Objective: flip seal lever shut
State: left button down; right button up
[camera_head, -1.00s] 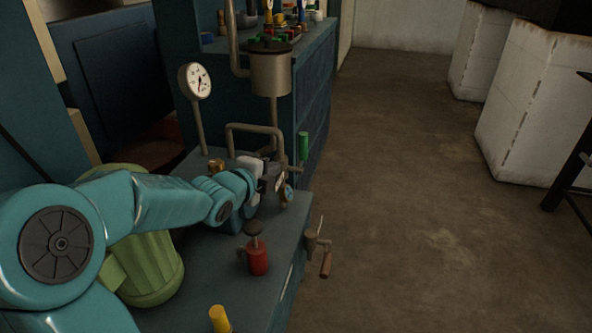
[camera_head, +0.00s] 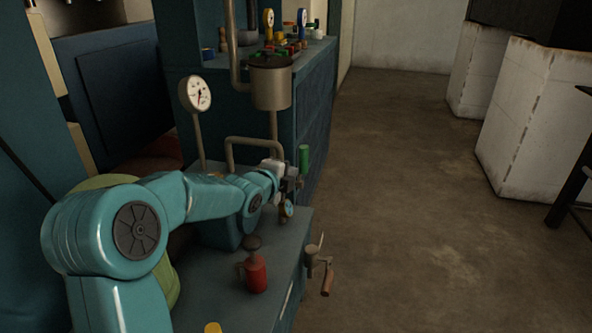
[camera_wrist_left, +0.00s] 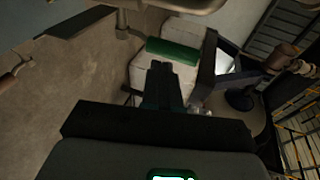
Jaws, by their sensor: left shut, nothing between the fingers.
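An upright green grip (camera_head: 304,158) stands at the right edge of the bench, beside the pipework; it looks like the handle of the seal lever. In the left wrist view the green grip (camera_wrist_left: 172,48) lies across the picture just beyond my fingertips. My left gripper (camera_head: 294,181) is just below the grip in the head view, shut and empty. Its closed fingers (camera_wrist_left: 160,78) point toward the grip in the wrist view. I cannot tell whether they touch it. The lever's pivot is partly hidden by my gripper. My right gripper is out of view.
A gauge (camera_head: 196,93) and a metal canister (camera_head: 271,86) rise behind my arm. A red oiler (camera_head: 255,273) and a crank with a wooden handle (camera_head: 327,281) are nearer. Open floor lies right.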

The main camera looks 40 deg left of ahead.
aim_at(302, 163)
pick_arm(q)
jog(key=shift+w+a, duration=0.2)
jog(key=shift+w, duration=0.45)
jog(key=shift+w+a, duration=0.25)
jog(key=shift+w, duration=0.45)
jog(key=shift+w+a, duration=0.2)
jog(key=shift+w, duration=0.45)
